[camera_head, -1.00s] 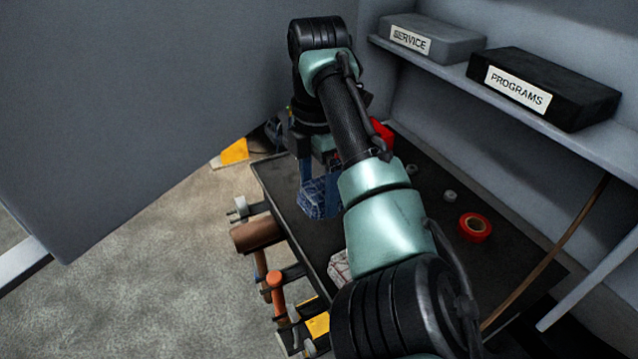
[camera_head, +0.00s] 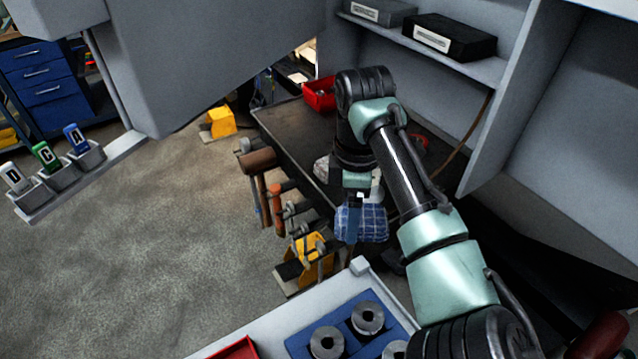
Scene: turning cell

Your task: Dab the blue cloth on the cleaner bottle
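My gripper (camera_head: 355,218) points down and is shut on the blue checked cloth (camera_head: 373,224). The cloth hangs at the near end of the dark bench, in front of the arm. Three small bottles stand in grey holders on a ledge at the far left: a white one marked D (camera_head: 14,178), a green one marked C (camera_head: 45,156) and a blue one marked A (camera_head: 75,138). No label spells out cleaner, so I cannot tell for sure which is the cleaner bottle. The cloth is far from all three bottles.
The dark bench top (camera_head: 290,125) carries a red bin (camera_head: 320,94), with hammers and other tools hanging along its side. A pale tray with a blue insert (camera_head: 300,345) holding metal rings stands at the front. A grey panel (camera_head: 215,55) overhangs between bottles and bench. Open floor (camera_head: 130,250) lies left.

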